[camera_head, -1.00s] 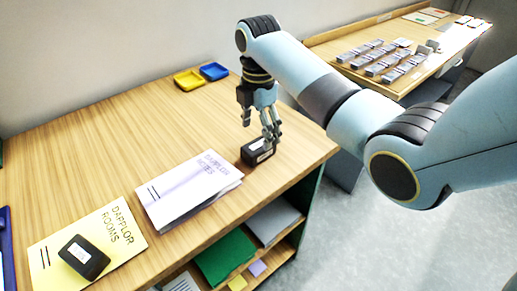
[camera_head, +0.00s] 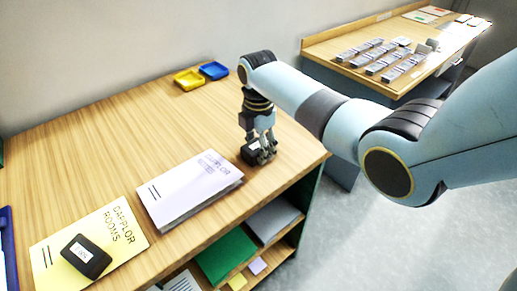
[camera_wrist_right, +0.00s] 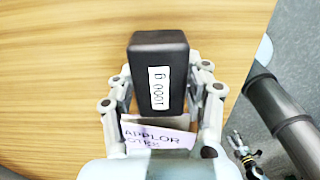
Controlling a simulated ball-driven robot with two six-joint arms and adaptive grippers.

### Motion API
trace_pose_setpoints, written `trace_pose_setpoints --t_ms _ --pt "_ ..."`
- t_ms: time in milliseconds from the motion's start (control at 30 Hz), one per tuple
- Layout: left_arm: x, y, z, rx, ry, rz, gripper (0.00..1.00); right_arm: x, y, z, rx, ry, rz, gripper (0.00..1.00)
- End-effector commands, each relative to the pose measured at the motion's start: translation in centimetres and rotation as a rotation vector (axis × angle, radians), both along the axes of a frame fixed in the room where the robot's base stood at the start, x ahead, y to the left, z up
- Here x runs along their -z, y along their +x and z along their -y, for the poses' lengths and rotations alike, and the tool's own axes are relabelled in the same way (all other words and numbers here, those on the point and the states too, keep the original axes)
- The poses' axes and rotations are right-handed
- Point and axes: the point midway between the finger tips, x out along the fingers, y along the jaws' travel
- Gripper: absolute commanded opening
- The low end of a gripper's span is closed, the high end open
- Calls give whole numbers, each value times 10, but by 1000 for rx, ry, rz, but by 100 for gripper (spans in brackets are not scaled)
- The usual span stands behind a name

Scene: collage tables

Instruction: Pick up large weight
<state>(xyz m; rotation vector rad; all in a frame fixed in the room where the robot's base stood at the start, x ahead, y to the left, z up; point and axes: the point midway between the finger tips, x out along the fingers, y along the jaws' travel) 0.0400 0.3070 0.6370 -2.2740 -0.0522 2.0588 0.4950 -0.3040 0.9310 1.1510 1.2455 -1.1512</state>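The large weight (camera_wrist_right: 160,70) is a black block with a white label reading 1000 g. It stands on the wooden table near its right end, and part of it shows in the head view (camera_head: 249,152). My right gripper (camera_head: 264,157) is lowered over it. In the wrist view its fingers (camera_wrist_right: 160,88) are spread on both sides of the block, with a narrow gap at the right side. A smaller black weight (camera_head: 85,257) with a white label lies on the yellow booklet. A small jointed part, perhaps my left gripper (camera_wrist_right: 243,150), shows in the wrist view.
A lilac booklet (camera_head: 190,188) lies beside the large weight. The yellow booklet (camera_head: 122,220) lies nearer left. Yellow (camera_head: 188,79) and blue (camera_head: 214,70) trays sit at the back. A second table (camera_head: 335,47) holds several grey blocks. Shelves below hold folders (camera_head: 226,255).

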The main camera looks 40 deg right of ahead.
Motion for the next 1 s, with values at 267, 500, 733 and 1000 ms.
trace_pose_setpoints --t_ms 267,500,733,1000 --pt "0 0 0 0 0 0 40 0 0 0 0 0 0 10" --pt "0 0 0 0 0 0 40 -2 2 0 0 -1 4 0" --pt "0 0 1 0 -1 0 40 -3 2 0 0 -1 4 0" --pt "1 0 1 -1 -1 -1 40 -22 2 0 0 -1 6 0"
